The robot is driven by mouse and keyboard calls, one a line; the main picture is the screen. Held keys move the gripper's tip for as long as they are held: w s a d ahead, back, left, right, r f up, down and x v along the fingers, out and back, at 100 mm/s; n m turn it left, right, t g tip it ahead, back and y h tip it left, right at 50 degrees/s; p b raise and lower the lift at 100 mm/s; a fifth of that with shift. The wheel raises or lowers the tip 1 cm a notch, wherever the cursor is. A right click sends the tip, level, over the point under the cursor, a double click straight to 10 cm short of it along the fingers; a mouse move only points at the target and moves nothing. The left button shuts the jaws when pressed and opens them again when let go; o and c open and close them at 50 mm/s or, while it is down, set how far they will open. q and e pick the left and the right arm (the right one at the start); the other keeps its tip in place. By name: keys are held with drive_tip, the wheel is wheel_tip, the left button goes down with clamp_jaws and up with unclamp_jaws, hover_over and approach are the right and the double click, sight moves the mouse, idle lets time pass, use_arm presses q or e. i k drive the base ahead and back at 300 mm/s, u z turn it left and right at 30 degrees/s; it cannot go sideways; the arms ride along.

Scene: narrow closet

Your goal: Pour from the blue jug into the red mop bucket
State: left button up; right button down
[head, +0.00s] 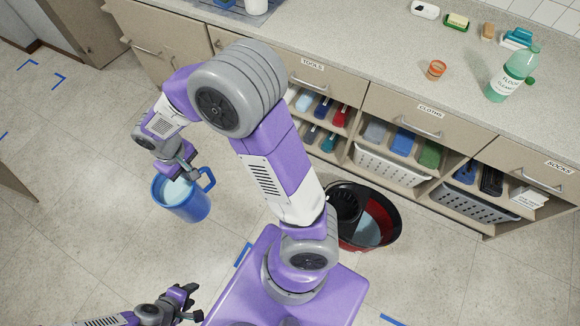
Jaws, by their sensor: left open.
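The blue jug (184,206) is at the left of the head view, upright or nearly so, with pale liquid inside and its handle toward the upper right. My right gripper (184,170) is at the jug's rim near the handle; its fingers are partly hidden, so I cannot tell whether it grips the jug. I cannot tell if the jug touches the floor. The red mop bucket (386,212), with a black wringer, stands on the floor by the cabinet, partly hidden by my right arm. It has bluish liquid inside. My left gripper (193,302) is open and empty at the bottom left.
A cabinet with drawers and open shelves (420,112) runs behind the bucket. On its counter are a green floor-cleaner bottle (512,73), an orange cup (436,70) and small items. Blue tape (243,254) marks the floor. The floor between jug and cabinet is clear.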

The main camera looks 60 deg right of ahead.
sight(379, 224)
drive_tip(key=k, duration=1.1)
drive_tip(key=z, duration=1.45)
drive_tip(key=i, duration=0.5)
